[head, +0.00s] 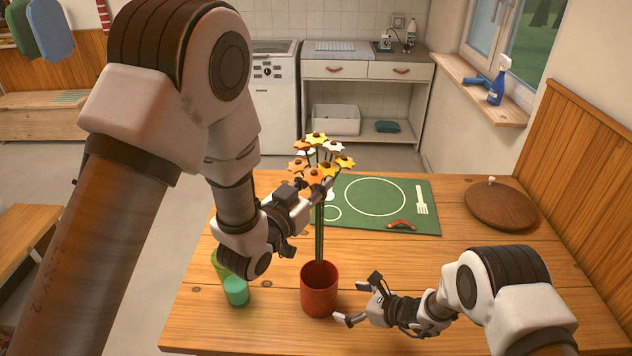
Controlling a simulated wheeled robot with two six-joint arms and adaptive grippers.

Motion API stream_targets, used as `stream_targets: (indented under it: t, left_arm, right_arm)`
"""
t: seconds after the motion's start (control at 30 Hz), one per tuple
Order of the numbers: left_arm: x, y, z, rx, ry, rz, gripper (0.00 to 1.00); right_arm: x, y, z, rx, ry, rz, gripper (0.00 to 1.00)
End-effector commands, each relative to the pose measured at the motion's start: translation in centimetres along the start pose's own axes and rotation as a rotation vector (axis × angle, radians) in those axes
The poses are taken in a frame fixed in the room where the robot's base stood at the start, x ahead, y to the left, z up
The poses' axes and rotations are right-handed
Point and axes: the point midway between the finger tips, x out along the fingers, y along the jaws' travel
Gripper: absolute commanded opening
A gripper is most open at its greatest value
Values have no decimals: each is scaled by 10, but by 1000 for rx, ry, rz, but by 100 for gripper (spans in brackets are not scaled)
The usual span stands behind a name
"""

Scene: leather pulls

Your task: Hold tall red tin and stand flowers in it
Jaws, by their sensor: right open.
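The red tin (319,290) stands upright near the table's front edge. The bunch of flowers (320,235), with orange, yellow and white heads and long green stems, is upright above it. The lower stem ends go down into the tin's mouth, and their tips are hidden. My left gripper (318,193) is at the upper stems, just below the flower heads, and appears shut on them. My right gripper (354,303) is open to the right of the tin, its fingers pointing towards it. No finger is around the tin; one fingertip is close to its lower right side.
Behind the flowers lies a green mat (388,205) with plate and fork markings and a red leather pull (401,225). A round wooden board (502,206) lies at the right. The table between mat and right arm is clear.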

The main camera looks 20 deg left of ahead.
Motion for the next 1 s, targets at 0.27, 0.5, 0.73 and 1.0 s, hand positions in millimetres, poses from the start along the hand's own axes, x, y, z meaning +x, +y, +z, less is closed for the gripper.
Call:
stream_targets:
  t: [0.27,0.5,0.73,1.0]
  left_arm:
    - [0,0,0,0,1,0,0]
    - [0,0,0,0,1,0,0]
    - [0,0,0,0,1,0,0]
    - [0,0,0,0,1,0,0]
  right_arm:
    - [33,2,-2,1,2,2,100]
    - [75,2,-3,2,2,2,100]
    - [96,1,-3,2,3,1,100]
    - [98,1,-3,2,5,0,100]
